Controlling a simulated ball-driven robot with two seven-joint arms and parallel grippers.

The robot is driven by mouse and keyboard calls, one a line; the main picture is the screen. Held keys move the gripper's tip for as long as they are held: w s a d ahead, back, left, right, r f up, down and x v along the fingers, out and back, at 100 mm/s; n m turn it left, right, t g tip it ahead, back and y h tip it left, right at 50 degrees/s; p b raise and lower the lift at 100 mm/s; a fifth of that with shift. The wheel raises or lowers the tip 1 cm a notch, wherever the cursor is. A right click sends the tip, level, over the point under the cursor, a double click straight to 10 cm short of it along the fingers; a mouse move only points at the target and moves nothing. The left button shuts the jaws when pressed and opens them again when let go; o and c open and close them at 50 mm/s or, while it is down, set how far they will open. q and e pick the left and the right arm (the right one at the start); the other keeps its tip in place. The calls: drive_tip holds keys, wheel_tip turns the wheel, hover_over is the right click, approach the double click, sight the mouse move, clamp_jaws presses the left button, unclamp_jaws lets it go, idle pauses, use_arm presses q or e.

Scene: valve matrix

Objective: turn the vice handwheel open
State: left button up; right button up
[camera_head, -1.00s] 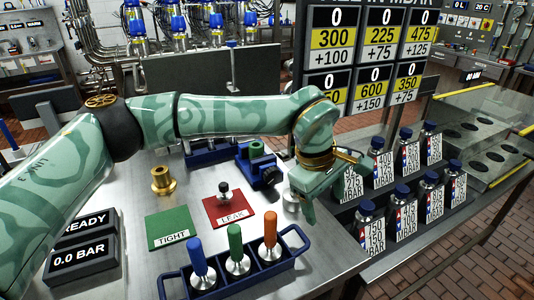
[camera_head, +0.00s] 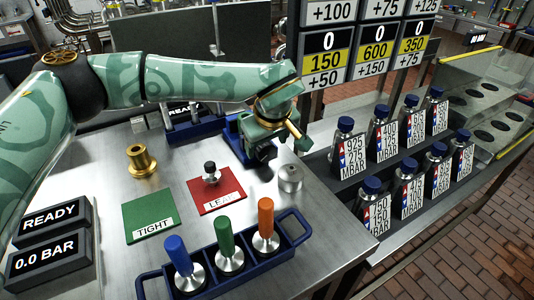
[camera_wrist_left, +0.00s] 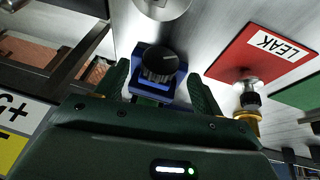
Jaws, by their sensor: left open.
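The blue vice (camera_head: 233,134) stands on the steel table, mostly hidden behind my left arm's hand in the head view. In the left wrist view its blue body (camera_wrist_left: 146,88) shows with the black ribbed handwheel (camera_wrist_left: 158,62) facing the camera. My left gripper (camera_head: 264,152) is over the vice and points down at it. In the left wrist view its two dark green fingers (camera_wrist_left: 158,75) are open, one on each side of the handwheel, with a visible gap to each. I cannot tell how far the fingertips are from the wheel in depth. My right gripper is not in view.
A steel cylinder (camera_head: 290,178) stands just right of the vice. A red LEAK mat (camera_head: 212,203) with a black-knobbed fitting, a green TIGHT mat (camera_head: 150,215) and a brass fitting (camera_head: 142,162) lie left. A blue tool rack (camera_head: 262,277) is in front; several bottles stand right.

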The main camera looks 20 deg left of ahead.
sight(266, 147)
use_arm(q)
drive_tip(key=x, duration=0.3)
drive_tip(key=shift+s+b, duration=0.1)
drive_tip(key=shift+b, duration=0.25)
drive_tip(key=shift+w+f, duration=0.2)
drive_tip(key=shift+f, duration=0.2)
